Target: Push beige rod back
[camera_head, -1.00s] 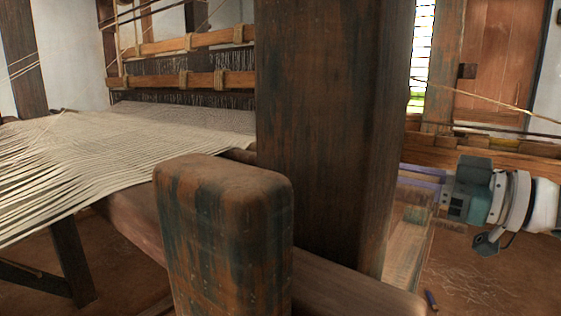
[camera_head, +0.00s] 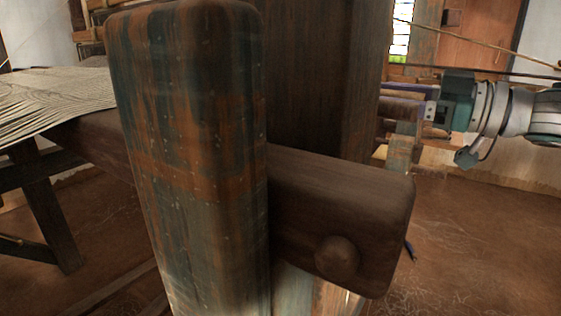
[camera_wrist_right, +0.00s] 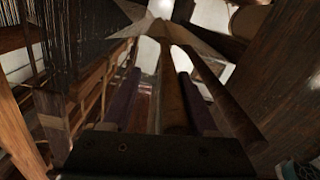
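A thin beige rod or cord (camera_head: 480,42) slants across the upper right of the head view; I cannot tell for sure that it is the task's rod. My right gripper (camera_head: 405,98) reaches in from the right, partly behind the dark upright post, its two purple fingers pointing left. In the right wrist view my right gripper (camera_wrist_right: 160,95) has its fingers apart. A brown rod (camera_wrist_right: 172,92) shows between them, and I cannot tell whether either finger touches it. A second brown rod (camera_wrist_right: 225,98) runs to the right of the fingers. My left gripper is out of view.
A large worn post (camera_head: 190,150) fills the near middle. A dark beam (camera_head: 340,215) with a rounded peg crosses behind it, and a taller post (camera_head: 325,75) stands beyond. Striped cloth (camera_head: 55,95) stretches at the left. The floor (camera_head: 480,230) at lower right looks open.

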